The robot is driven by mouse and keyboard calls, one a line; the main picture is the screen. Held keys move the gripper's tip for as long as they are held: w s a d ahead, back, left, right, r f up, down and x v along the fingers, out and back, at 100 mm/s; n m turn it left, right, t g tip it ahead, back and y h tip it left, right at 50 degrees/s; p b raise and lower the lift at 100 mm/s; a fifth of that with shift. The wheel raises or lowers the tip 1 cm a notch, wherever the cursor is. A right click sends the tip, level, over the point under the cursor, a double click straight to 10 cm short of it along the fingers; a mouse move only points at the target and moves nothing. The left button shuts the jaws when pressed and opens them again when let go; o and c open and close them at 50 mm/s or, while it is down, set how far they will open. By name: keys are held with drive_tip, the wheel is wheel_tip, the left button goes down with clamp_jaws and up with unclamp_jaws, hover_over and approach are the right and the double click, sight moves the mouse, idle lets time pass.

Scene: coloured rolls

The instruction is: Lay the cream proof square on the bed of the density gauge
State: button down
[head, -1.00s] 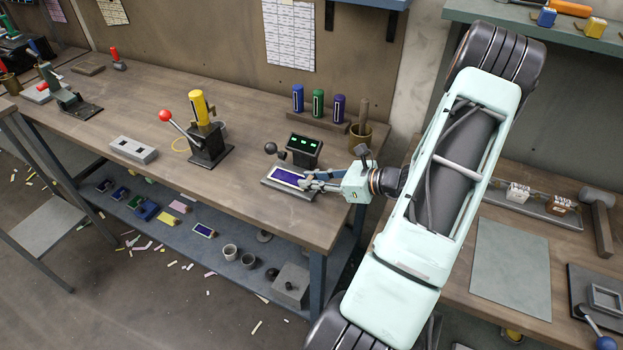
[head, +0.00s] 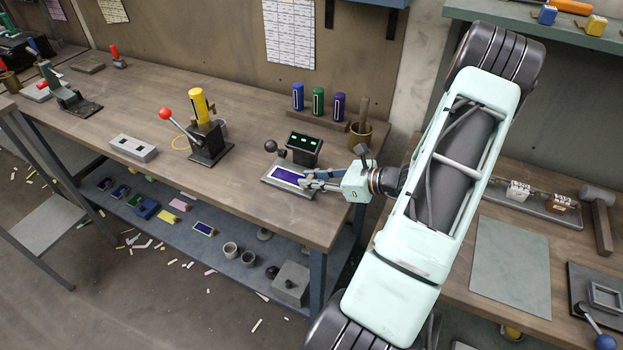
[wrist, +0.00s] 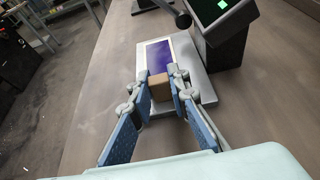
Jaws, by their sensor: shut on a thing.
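The cream proof square (wrist: 146,55) shows as a pale-edged card with a large purple panel. It is over the grey bed of the density gauge (wrist: 206,88) and looks flat on it, though I cannot tell whether it fully touches. In the head view the purple panel (head: 287,177) lies within the bed's outline. My gripper (head: 308,181) reaches in from the right. In the wrist view its blue fingers (wrist: 160,90) are shut on a small tan block at the card's near end, which seems to be its grip. The gauge's dark head with green lights (head: 304,146) stands behind the bed.
A black ball-ended lever (head: 271,146) is left of the gauge head. Blue, green and purple cylinders (head: 318,103) and a brass pot (head: 359,135) stand behind. A yellow-topped press (head: 204,130) is further left. The bench front edge is close to the bed.

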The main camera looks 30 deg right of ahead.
idle(0.4)
drive_tip(key=c, duration=1.8)
unclamp_jaws()
drive_tip(key=shift+o, duration=0.7)
drive_tip(key=o, duration=0.4)
drive_tip(key=shift+v, duration=3)
drive_tip(key=shift+w, duration=0.1)
